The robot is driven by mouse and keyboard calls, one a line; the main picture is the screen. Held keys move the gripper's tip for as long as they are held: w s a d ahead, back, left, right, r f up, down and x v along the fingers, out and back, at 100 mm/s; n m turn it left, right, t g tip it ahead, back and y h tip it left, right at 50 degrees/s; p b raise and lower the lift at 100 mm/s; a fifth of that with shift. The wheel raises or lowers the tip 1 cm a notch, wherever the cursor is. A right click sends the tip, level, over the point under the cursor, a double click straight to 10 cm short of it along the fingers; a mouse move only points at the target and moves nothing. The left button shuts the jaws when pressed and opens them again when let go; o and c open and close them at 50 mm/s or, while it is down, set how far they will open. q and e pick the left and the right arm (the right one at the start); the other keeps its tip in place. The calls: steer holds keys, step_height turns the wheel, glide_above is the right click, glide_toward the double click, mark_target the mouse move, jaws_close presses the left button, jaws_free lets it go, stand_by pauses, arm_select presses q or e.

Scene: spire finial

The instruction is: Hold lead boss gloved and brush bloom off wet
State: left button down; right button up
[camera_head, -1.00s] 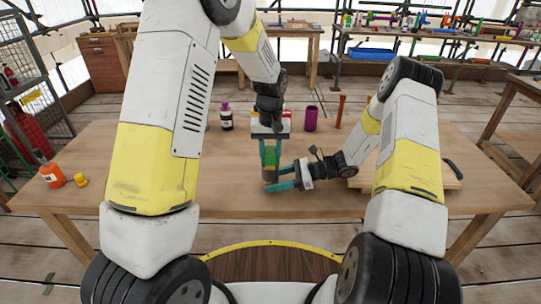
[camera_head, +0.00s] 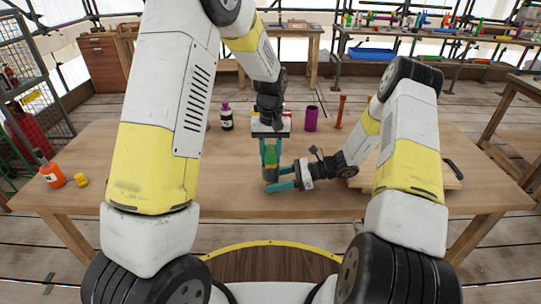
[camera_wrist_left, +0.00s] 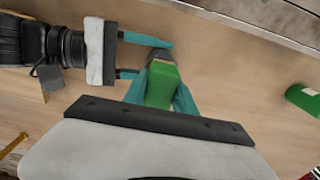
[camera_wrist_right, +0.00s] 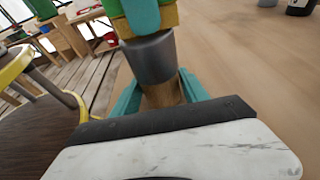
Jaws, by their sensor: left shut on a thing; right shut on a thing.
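My left gripper (camera_head: 270,150) points down over the middle of the table, shut on a green block-shaped brush (camera_wrist_left: 162,85). In the right wrist view the brush's yellowish lower layer (camera_wrist_right: 150,20) is at the top of a grey cylindrical boss (camera_wrist_right: 152,58); I cannot tell whether they press together. My right gripper (camera_head: 280,178) comes in from the right, low over the table, shut on the boss's narrower brown-looking lower part (camera_wrist_right: 163,93). Its teal fingers lie to either side. The bristles are not clearly seen, and wetness or bloom cannot be made out.
Behind the grippers stand a dark bottle (camera_head: 226,120), a purple cup (camera_head: 311,119) and an orange-brown rod (camera_head: 340,112). An orange bottle (camera_head: 52,175) and yellow cap (camera_head: 81,180) are at left. Another green block (camera_wrist_left: 303,98) lies apart. The front of the table (camera_head: 330,208) is clear.

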arm_select(q)
steer(key=shift+s, duration=0.85)
steer(key=shift+w+f, duration=0.15)
steer(key=shift+w, duration=0.95)
steer(key=shift+s, duration=0.6)
steer(key=a+r, duration=0.5)
steer(key=r, duration=0.2)
steer(key=shift+r, duration=0.1)
